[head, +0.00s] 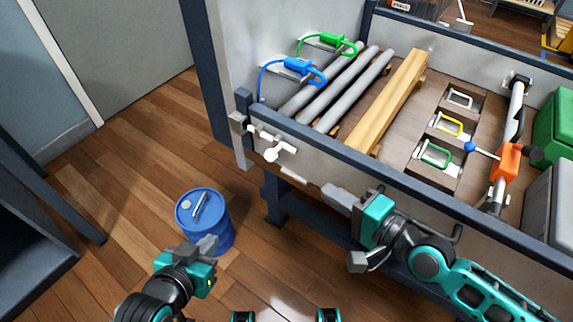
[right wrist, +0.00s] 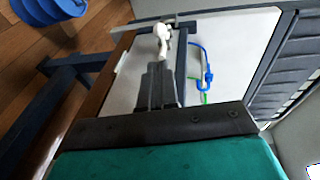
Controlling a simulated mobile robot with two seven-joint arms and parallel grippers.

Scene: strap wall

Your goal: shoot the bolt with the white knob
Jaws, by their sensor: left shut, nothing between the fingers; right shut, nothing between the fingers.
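The bolt with the white knob (head: 273,153) is on the outer face of the low grey side panel, near its left corner. A bracket (head: 238,121) sits at the corner, left of the knob. In the right wrist view the knob (right wrist: 161,38) shows just beyond my fingertips, with a visible gap in the head view. My right gripper (head: 333,194) is shut and empty, to the right of and below the knob, pointing toward it. It also shows in the right wrist view (right wrist: 157,72). My left gripper (head: 206,246) is shut and empty, low, in front of the blue drum.
A blue drum (head: 206,218) stands on the wooden floor. Inside the panels lie grey pipes (head: 343,88), a timber beam (head: 392,100), coloured handles (head: 449,124) and an orange-handled bar (head: 508,158). Blue (head: 298,65) and green (head: 325,38) straps hang at the back wall.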

